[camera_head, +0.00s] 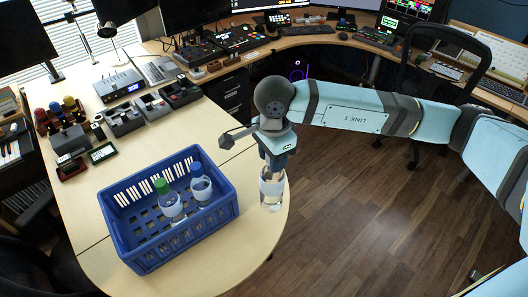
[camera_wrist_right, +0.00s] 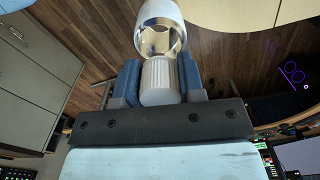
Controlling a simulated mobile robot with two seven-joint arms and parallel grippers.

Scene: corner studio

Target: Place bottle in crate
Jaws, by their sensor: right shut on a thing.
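My right gripper (camera_head: 275,164) points down and is shut on the cap of a clear bottle (camera_head: 271,190) with a pale label. The bottle is upright at the right end of the desk, to the right of the crate; I cannot tell whether its base touches the desk. In the right wrist view the bottle's ribbed whitish cap (camera_wrist_right: 160,80) sits between the blue fingers (camera_wrist_right: 160,86). The blue crate (camera_head: 186,236) stands on the desk. Inside it are a green-capped bottle (camera_head: 167,202) and a blue-capped bottle (camera_head: 201,187). My left gripper is out of view.
The desk (camera_head: 245,245) is bare around the crate's front and right. Behind the crate are grey devices (camera_head: 124,119) and a small dark-framed box (camera_head: 102,153). A black chair (camera_head: 440,65) stands at the back right on the wooden floor.

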